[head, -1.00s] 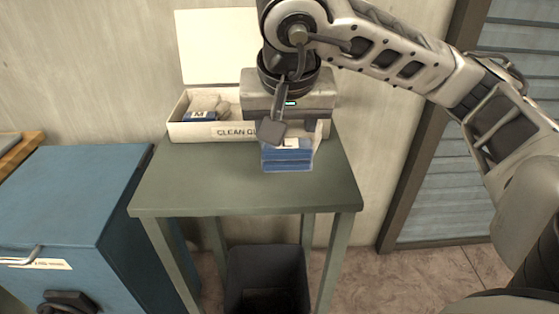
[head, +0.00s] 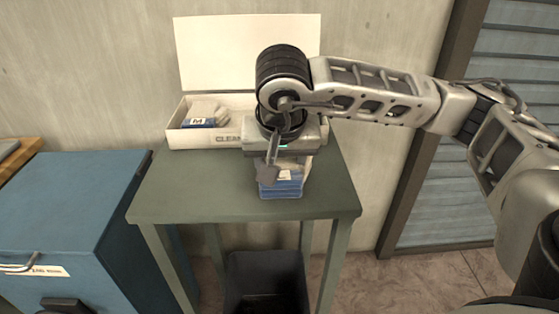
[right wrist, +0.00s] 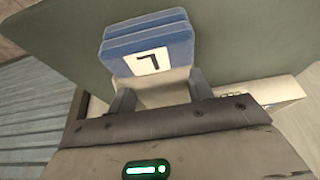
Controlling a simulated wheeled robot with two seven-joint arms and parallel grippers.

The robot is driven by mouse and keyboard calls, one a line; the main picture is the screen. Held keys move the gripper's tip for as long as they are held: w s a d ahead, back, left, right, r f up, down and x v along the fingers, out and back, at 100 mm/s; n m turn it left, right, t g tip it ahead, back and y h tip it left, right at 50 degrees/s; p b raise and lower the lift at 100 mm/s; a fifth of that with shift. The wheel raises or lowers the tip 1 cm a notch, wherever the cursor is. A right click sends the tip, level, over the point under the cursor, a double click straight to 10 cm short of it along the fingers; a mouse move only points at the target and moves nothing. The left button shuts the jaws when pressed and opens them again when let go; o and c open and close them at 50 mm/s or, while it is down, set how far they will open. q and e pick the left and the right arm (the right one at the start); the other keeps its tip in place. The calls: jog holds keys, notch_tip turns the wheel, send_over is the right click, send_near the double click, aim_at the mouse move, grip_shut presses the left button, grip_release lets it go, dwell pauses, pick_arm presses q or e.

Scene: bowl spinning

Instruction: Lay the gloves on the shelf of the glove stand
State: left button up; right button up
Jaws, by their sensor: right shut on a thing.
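A pair of white gloves with blue cuffs (head: 281,187) and an L label is held in my right gripper (head: 284,166). In the right wrist view, the cuffs (right wrist: 150,35) stick out beyond the two fingers (right wrist: 162,92), which close on the pale part. The gloves are over the front middle of the green stand's top (head: 200,195); I cannot tell whether they touch it. An open white box (head: 186,140) marked CLEAN sits at the back of the stand. More gloves with an M label (head: 205,113) lie in it. My left gripper is not in view.
A black bin (head: 266,270) is on the floor beneath the green stand. A blue cabinet (head: 60,195) stands at the left, with a wooden surface (head: 22,152) behind it. A slatted door (head: 465,150) is at the right. The stand's front left top is clear.

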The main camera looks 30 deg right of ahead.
jog(key=o, duration=0.9)
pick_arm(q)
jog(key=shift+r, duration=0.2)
pick_arm(e)
jog(key=shift+o, duration=0.4)
jog(key=shift+r, duration=0.1)
jog(key=shift+r+p, duration=0.25)
jog(key=shift+p, duration=0.15)
pick_arm(q)
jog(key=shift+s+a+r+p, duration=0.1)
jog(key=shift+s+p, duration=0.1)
jog(key=shift+p, duration=0.3)
pick_arm(e)
jog(key=v, duration=1.1)
jog(key=shift+r, duration=0.3)
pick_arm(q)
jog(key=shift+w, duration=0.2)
pick_arm(e)
jog(key=shift+s+a, duration=0.1)
jog(key=shift+a, duration=0.05)
